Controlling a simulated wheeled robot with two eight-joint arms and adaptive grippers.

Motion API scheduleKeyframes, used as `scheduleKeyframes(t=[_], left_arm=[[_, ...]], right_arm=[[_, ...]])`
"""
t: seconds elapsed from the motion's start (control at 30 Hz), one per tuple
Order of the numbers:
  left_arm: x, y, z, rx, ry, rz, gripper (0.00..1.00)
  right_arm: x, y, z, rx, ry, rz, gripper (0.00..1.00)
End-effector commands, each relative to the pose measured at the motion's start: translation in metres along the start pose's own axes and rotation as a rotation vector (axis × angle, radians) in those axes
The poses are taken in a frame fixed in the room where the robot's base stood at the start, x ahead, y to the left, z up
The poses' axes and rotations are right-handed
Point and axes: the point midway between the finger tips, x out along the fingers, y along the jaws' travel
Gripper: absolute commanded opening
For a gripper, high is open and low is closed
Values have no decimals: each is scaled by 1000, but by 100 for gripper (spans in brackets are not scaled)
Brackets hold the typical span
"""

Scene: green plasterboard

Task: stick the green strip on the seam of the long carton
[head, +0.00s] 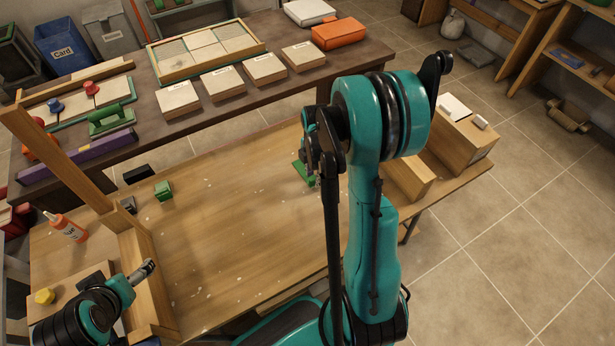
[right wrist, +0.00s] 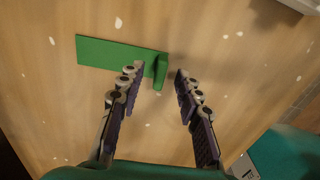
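The green strip (head: 301,171) lies on the workbench, partly hidden by my right arm in the head view. In the right wrist view the strip (right wrist: 108,52) lies flat, with its right end standing up as a short tab (right wrist: 161,70). My right gripper (right wrist: 159,74) is open, its fingers pointing at the tab, one on each side of it; I see no contact. Brown cartons (head: 464,145) stand at the bench's right end, partly behind my right arm; I cannot make out a seam. My left gripper (head: 143,271) is at the lower left, too small to read.
A wooden frame (head: 62,160) rises at the bench's left, near a glue bottle (head: 68,229) and a small green block (head: 163,190). A dark back table (head: 285,90) holds several pale boxes. The middle of the workbench (head: 235,225) is clear.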

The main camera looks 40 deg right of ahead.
Motion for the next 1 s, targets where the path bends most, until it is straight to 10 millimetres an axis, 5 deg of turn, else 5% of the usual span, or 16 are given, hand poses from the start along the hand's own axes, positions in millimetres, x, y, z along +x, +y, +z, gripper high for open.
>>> scheduleKeyframes(t=[0.1, 0.3, 0.47, 1.0], left_arm=[[8, 0, 6, 0, 0, 0, 86], [6, 0, 5, 0, 0, 0, 86], [6, 0, 4, 0, 0, 0, 86], [2, 0, 2, 0, 0, 0, 86]], right_arm=[[18, 0, 1, 1, 0, 0, 34], [18, 0, 1, 1, 0, 0, 34], [17, 0, 1, 1, 0, 0, 0], [8, 0, 0, 1, 0, 0, 0]])
